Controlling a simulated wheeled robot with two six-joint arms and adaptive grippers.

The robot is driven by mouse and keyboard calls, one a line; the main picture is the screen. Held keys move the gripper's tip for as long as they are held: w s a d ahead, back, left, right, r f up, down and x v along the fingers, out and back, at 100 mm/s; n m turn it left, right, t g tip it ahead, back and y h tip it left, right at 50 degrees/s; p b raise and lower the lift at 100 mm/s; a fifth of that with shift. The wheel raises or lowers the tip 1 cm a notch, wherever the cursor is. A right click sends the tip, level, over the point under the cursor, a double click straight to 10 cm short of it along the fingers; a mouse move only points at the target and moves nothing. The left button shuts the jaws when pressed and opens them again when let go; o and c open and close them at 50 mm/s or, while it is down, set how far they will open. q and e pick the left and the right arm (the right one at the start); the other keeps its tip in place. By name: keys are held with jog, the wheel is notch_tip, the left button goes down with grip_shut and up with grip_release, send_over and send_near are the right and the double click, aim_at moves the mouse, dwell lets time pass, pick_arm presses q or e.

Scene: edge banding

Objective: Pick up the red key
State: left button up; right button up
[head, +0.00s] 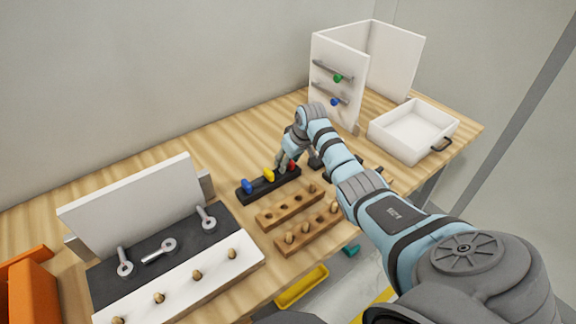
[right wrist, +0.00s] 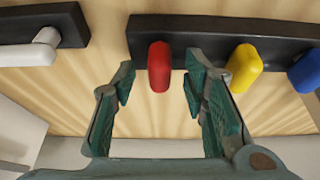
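The red key (right wrist: 159,66) stands in a dark holder bar (right wrist: 202,28), at the end of a row with a yellow key (right wrist: 244,67) and a blue key (right wrist: 304,71). My right gripper (right wrist: 159,84) is open, with one finger on each side of the red key and visible gaps to it. In the head view the red key (head: 291,166) shows only partly behind my right gripper (head: 283,165), which reaches down at the right end of the holder. My left gripper is not in view.
Wooden peg blocks (head: 291,206) lie in front of the holder. A black panel with metal wrenches (head: 160,255) is at the left. A white cabinet (head: 337,90) and an open white drawer (head: 413,130) stand at the back right. An orange object (head: 30,285) is at the far left.

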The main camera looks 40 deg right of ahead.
jog(key=shift+s+r, duration=0.1)
jog(key=shift+r, duration=0.05)
jog(key=c, duration=0.3)
grip_shut()
notch_tip(320, 180, up, 20)
jog(key=shift+p, duration=0.4)
